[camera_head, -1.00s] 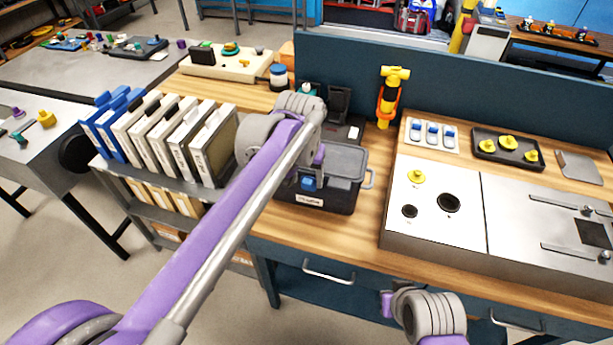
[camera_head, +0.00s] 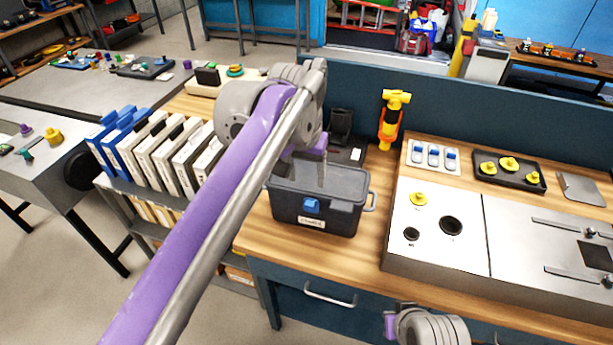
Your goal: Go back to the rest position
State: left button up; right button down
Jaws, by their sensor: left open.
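My left arm reaches in from the lower left. Its wrist hangs over the dark grey toolbox (camera_head: 345,221) with a blue latch on the workbench. The left gripper (camera_head: 316,160) points down at the far side of the toolbox top, open, mostly hidden behind my wrist. I see nothing held in it. Part of my right wrist shows at the bottom edge, in front of the bench drawers; its fingers do not show.
Right of the toolbox stands a metal panel box (camera_head: 437,257) with two dark holes and a yellow knobbed piece (camera_head: 419,199). Binders (camera_head: 203,165) stand on the left.

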pick_arm(q)
jog(key=s+a+f+n+t, duration=0.3)
jog(key=s+a+f, duration=1.4)
jog(key=s+f, duration=0.3)
jog(key=shift+s+a+f+y, duration=0.25)
jog(key=shift+s+y, duration=0.15)
jog(key=shift+s, duration=0.25)
